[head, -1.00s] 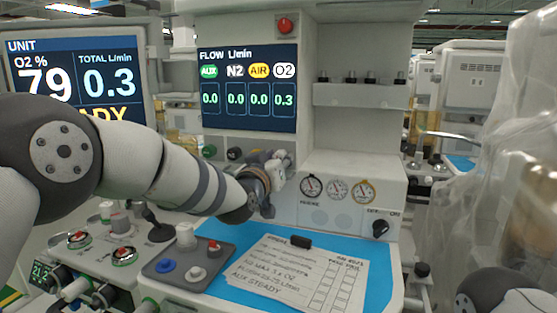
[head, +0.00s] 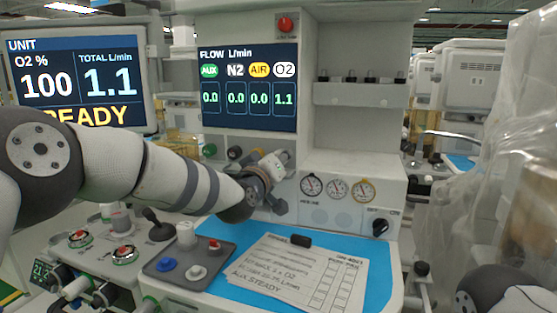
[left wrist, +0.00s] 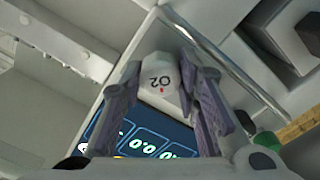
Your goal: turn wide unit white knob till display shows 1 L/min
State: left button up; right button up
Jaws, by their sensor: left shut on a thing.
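The wide unit's white knob (left wrist: 160,72), marked O2 with a small red dot, sits between the fingers of my left gripper in the left wrist view. My left gripper (head: 280,172) is shut on it at the panel below the flow display; in the head view the arm and fingers largely hide the knob. The flow display (head: 249,90) reads AUX 0.0, N2 0.0, AIR 0.0 and O2 1.1. The unit screen (head: 78,85) reads O2 100 % and TOTAL 1.1 L/min, with READY below. My right gripper is not in view.
Green (head: 209,150) and black (head: 234,152) knobs show left of the gripper. Three gauges (head: 337,188) and a black dial (head: 380,227) are to its right. A paper sheet (head: 300,275) lies on the blue mat (head: 378,262) below. A red button (head: 285,24) is above the display.

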pick_arm(q)
jog(key=shift+f, duration=0.1)
jog(key=o, duration=0.9)
jog(key=shift+s, duration=0.1)
jog(key=v, duration=1.2)
